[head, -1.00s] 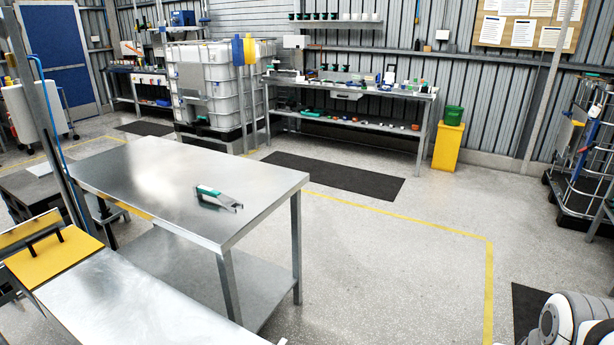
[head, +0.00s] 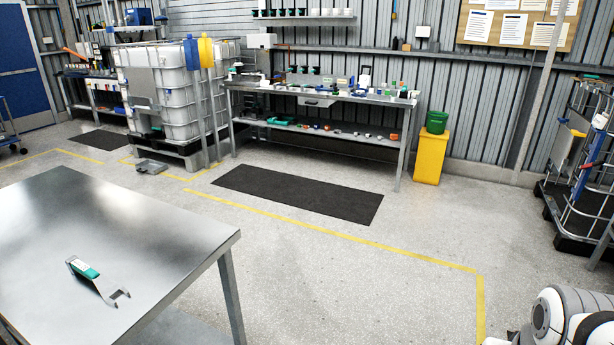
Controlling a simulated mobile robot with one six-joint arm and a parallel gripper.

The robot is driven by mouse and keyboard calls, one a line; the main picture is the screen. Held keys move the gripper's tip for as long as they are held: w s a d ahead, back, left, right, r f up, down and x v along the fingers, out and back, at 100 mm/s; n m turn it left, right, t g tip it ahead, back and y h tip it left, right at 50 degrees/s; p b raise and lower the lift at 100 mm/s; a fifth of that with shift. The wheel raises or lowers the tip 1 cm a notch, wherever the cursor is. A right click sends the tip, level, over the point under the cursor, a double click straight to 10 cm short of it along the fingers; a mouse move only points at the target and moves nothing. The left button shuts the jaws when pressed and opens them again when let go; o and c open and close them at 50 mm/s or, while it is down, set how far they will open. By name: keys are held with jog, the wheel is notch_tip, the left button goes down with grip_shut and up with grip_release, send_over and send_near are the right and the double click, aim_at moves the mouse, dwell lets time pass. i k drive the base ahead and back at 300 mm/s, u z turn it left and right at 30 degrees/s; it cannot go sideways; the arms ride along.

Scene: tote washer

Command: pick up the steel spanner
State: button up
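A tool that looks like the steel spanner (head: 99,280) lies on the bare steel table (head: 150,243) at the lower left of the head view. It is grey metal with a teal grip near its far left end and an open forked jaw at its near right end. It lies flat, well in from the table's right edge, with nothing touching it. Only a white and grey part of my arm (head: 563,318) shows at the lower right. My gripper is out of the picture, far from the tool as far as I can see.
The floor right of the table is clear, with a dark mat (head: 298,194) and yellow lines. A cluttered workbench (head: 330,97) stands at the back wall, beside a yellow bin (head: 430,160). A caged white tank (head: 185,95) stands back left, and a wheeled rack (head: 590,190) at right.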

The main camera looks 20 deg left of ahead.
aim_at(109, 289)
jog(key=i, duration=1.25)
jog(key=u, duration=3.4)
jog(key=i, duration=1.5)
